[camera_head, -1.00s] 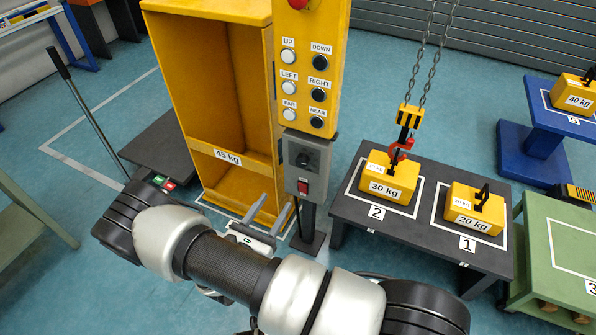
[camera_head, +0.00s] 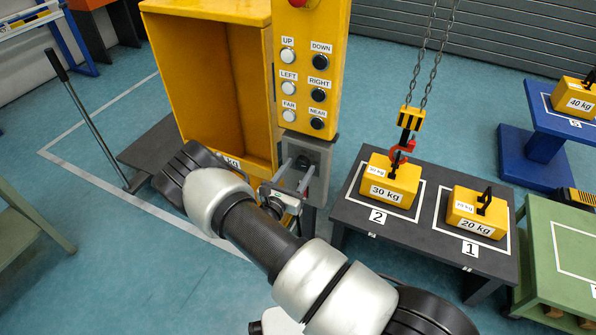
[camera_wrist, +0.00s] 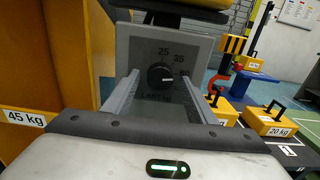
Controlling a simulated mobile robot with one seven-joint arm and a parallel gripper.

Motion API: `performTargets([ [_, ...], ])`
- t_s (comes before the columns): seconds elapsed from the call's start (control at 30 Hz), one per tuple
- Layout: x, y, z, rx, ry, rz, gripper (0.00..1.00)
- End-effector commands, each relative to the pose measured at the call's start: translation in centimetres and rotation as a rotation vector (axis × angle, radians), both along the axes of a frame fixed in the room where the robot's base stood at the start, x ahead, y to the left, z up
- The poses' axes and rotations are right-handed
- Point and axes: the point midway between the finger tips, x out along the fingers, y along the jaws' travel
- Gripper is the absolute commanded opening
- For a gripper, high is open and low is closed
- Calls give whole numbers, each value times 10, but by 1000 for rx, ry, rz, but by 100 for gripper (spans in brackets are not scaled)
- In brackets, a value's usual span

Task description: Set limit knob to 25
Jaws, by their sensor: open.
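The limit knob (camera_wrist: 160,75) is a round black dial on the front of a grey control box (camera_wrist: 140,45). The numbers 25 and 35 show above it in the wrist view. A small white mark shows near the knob's right side, but its exact reading is too small to tell. In the head view the grey box (camera_head: 322,152) is partly covered by my gripper (camera_head: 296,172). In the wrist view my gripper (camera_wrist: 160,82) is open, with one finger on each side of the knob. I cannot tell whether the fingertips touch the box face.
A yellow button panel (camera_head: 312,110) rises above the box. A yellow cabinet (camera_head: 215,90) marked 45 kg stands close on the left. A dark table (camera_head: 350,215) with 30 kg (camera_head: 392,182) and 20 kg (camera_head: 478,210) weights is on the right; a hook hangs at the 30 kg weight.

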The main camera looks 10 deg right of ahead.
Motion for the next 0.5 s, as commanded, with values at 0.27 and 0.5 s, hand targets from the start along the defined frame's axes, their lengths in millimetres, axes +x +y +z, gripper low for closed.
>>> performTargets([
  [0.27,2,-1,0,0,0,0,52],
  [0.5,2,-1,0,0,0,0,16],
])
